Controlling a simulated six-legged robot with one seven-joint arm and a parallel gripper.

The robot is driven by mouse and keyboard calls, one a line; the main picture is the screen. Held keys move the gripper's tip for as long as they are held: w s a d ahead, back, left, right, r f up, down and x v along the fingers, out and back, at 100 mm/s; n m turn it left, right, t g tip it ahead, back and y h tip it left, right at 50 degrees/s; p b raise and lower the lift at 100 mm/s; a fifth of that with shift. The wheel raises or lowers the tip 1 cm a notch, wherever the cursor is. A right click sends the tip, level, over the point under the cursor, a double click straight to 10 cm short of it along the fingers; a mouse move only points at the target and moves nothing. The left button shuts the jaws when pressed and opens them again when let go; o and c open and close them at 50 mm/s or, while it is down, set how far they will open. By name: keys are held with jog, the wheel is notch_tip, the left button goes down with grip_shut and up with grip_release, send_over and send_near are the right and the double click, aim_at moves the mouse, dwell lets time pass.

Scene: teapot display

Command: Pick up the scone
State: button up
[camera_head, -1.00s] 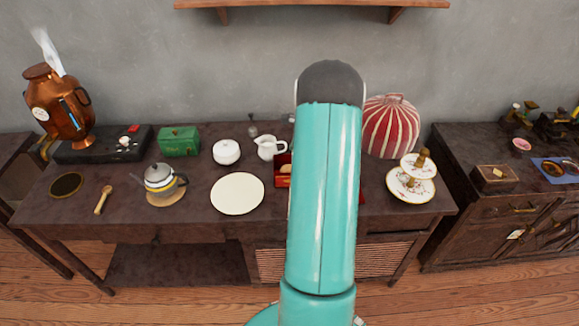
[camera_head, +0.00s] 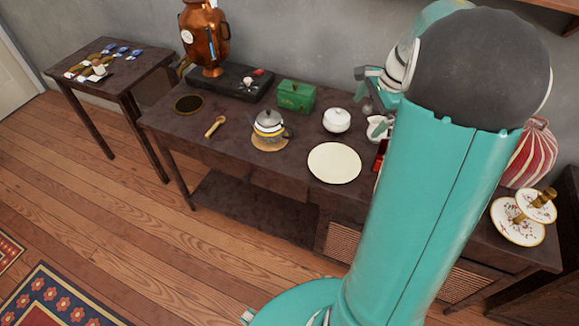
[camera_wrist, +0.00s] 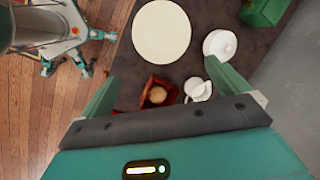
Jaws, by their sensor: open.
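The scone (camera_wrist: 157,94) is a round tan piece inside a small red box (camera_wrist: 149,103) in the wrist view. My gripper (camera_wrist: 161,76) is open and empty. Its two teal fingers stand wide apart, with the box in the picture between them and some distance below. In the head view my gripper (camera_head: 372,82) is partly visible left of the arm's dark joint, above the back of the table. There, only a sliver of the red box (camera_head: 380,156) shows beside my arm, and the scone is hidden.
A white plate (camera_head: 334,163), lidded white bowl (camera_head: 337,120) and white jug (camera_head: 377,128) stand close to the box. A teapot (camera_head: 268,124), green box (camera_head: 296,96) and copper urn (camera_head: 205,40) are farther left. A tiered stand (camera_head: 518,220) and striped cover (camera_head: 530,155) are right.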

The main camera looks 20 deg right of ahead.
jog(key=s+a+r+n+h, duration=0.1)
jog(key=s+a+r+n, duration=0.25)
jog(key=a, duration=0.45)
jog(key=s+a+r+n+t, duration=0.1)
jog(key=s+a+r+n, duration=0.15)
jog(key=a+n, duration=0.35)
jog(key=s+a+r+n+h, duration=0.1)
jog(key=s+a+r+n, duration=0.15)
jog(key=a, duration=0.65)
jog(key=s+a+n+t, duration=0.1)
jog(key=s+a+n, duration=0.5)
jog(key=shift+a+r+n+t, duration=0.3)
jog(key=shift+a+n, duration=0.1)
jog(key=shift+s+a+n, duration=0.2)
jog(key=shift+s+n, duration=0.1)
jog(key=shift+s, duration=0.05)
jog(key=shift+c, duration=1.1)
jog(key=shift+s+f, duration=0.1)
jog(key=c, duration=0.4)
